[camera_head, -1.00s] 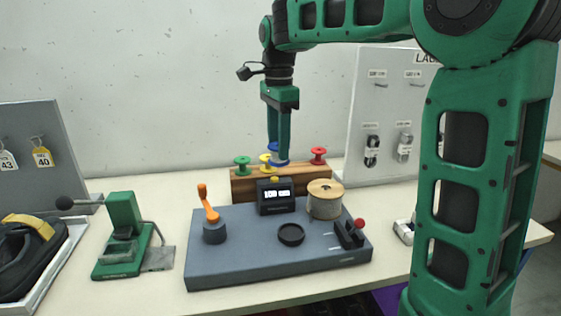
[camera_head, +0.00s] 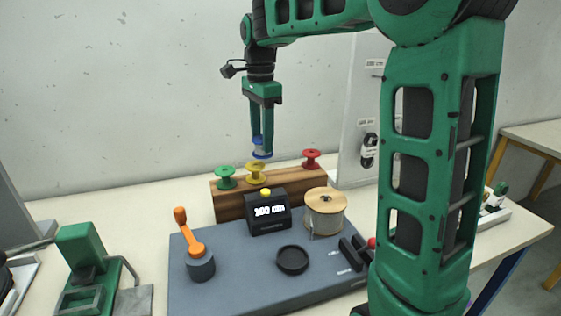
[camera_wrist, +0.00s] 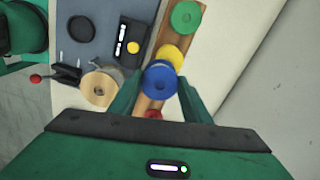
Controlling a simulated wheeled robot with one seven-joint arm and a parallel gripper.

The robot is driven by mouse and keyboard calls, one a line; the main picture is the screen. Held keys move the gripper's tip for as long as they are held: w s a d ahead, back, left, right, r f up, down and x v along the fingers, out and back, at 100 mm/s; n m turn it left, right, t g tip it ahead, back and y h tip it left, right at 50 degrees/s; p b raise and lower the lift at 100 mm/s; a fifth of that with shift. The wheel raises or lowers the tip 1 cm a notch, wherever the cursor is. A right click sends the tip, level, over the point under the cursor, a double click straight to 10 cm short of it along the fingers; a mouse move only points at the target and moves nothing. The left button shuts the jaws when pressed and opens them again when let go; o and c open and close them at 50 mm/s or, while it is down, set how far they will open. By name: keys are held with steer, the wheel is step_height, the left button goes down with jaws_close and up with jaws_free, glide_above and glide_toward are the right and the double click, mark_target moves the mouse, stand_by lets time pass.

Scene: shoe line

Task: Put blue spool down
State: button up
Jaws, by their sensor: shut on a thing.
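The blue spool (camera_head: 261,150) is held between the fingertips of my gripper (camera_head: 262,143), which is shut on it. In the head view it hangs above the wooden block (camera_head: 292,182), clear of its top. The wrist view shows the blue spool (camera_wrist: 160,82) end-on between my green fingers, in front of part of the block (camera_wrist: 150,100). On the block stand a green spool (camera_head: 226,176), a yellow spool (camera_head: 255,174) and a red spool (camera_head: 311,157). A bare stretch of block shows between the yellow and red spools.
In front of the block is a grey base (camera_head: 225,285) with a black display box (camera_head: 269,212), a wound wooden spool (camera_head: 325,213), an orange lever (camera_head: 186,228) and a black ring (camera_head: 292,260). A green press (camera_head: 82,262) stands left. A white board (camera_head: 362,110) rises behind right.

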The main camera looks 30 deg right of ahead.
mark_target(373, 242)
steer(key=d+f, duration=0.1)
steer(key=d, duration=0.1)
steer(key=d+f, duration=0.3)
steer(key=d, duration=0.1)
steer(key=shift+w+d+f, duration=0.1)
steer(key=shift+d+f, duration=0.05)
steer(key=shift+d, duration=0.25)
steer(key=shift+f, duration=2)
steer(key=o, duration=1.3)
steer(key=shift+f, duration=0.1)
